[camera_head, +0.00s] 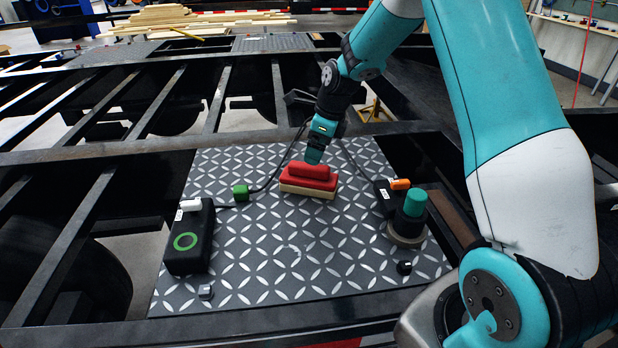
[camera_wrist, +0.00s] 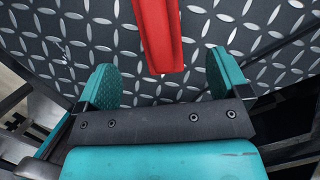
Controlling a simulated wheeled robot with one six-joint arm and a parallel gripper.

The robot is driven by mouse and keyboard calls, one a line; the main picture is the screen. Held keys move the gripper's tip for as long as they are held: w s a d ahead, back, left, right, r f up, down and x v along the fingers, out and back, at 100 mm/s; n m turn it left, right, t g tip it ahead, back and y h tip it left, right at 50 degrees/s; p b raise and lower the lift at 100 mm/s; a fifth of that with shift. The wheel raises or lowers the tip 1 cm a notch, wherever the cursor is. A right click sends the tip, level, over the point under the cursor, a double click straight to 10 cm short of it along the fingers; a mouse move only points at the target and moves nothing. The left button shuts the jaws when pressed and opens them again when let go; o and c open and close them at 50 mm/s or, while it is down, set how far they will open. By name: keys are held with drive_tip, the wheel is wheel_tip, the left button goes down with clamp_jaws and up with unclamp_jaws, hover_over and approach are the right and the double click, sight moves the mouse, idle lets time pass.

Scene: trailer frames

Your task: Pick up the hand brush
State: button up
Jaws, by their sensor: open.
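The hand brush (camera_head: 308,178) has a red body with a raised red grip and a pale beige lower part. It lies on the diamond-plate panel near its middle. My gripper (camera_head: 314,156) is just above and behind the brush in the head view, pointing down. In the wrist view my gripper (camera_wrist: 163,80) is open, with teal fingers set wide apart. The red brush (camera_wrist: 160,32) shows between the lines of the fingers, with a clear gap on both sides. No contact shows. Its beige part is hidden in the wrist view.
A black box with a green ring (camera_head: 188,240) stands left on the panel (camera_head: 290,265). A small green block (camera_head: 241,192) lies on a cable near the brush. A teal-knobbed tool (camera_head: 413,205) stands right. Open gaps lie between the dark frame beams (camera_head: 70,235).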

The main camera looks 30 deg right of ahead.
sight(307, 172)
drive_tip(key=p+x, duration=0.2)
drive_tip(key=x, duration=0.7)
drive_tip(key=shift+a+f, duration=0.1)
drive_tip(key=shift+a, duration=0.1)
drive_tip(key=c, duration=1.1)
drive_tip(key=shift+c, duration=0.2)
wheel_tip(307, 172, up, 20)
drive_tip(key=b, duration=0.2)
